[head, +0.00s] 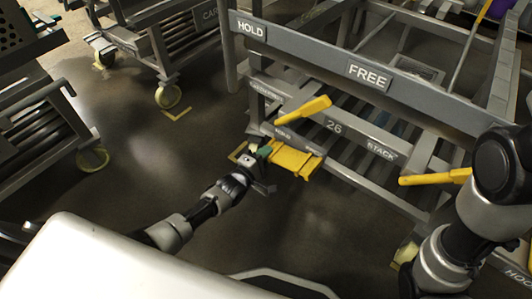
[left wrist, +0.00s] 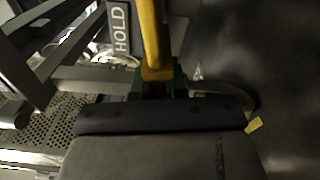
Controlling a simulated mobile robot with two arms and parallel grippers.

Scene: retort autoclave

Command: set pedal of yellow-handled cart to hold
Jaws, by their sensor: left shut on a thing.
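The grey cart (head: 300,45) stands in front of me in the head view, with HOLD and FREE plates on its upper bar. Two yellow bars stick out from it, one upper left (head: 305,110) and one at right (head: 435,179). Low on its near side is a yellow pedal (head: 296,160). My left gripper (head: 263,154), with green fingertips, is at the pedal's left end. In the left wrist view the left gripper (left wrist: 157,83) is shut on a narrow yellow part of the pedal (left wrist: 153,40). A HOLD plate (left wrist: 119,28) is beside it. The right gripper is out of view.
Another grey cart (head: 190,45) stands at back left, and a rack with rods (head: 45,125) is at far left. Bare dark floor (head: 130,150) lies between them and me. The cart's lower frame is close to my left gripper.

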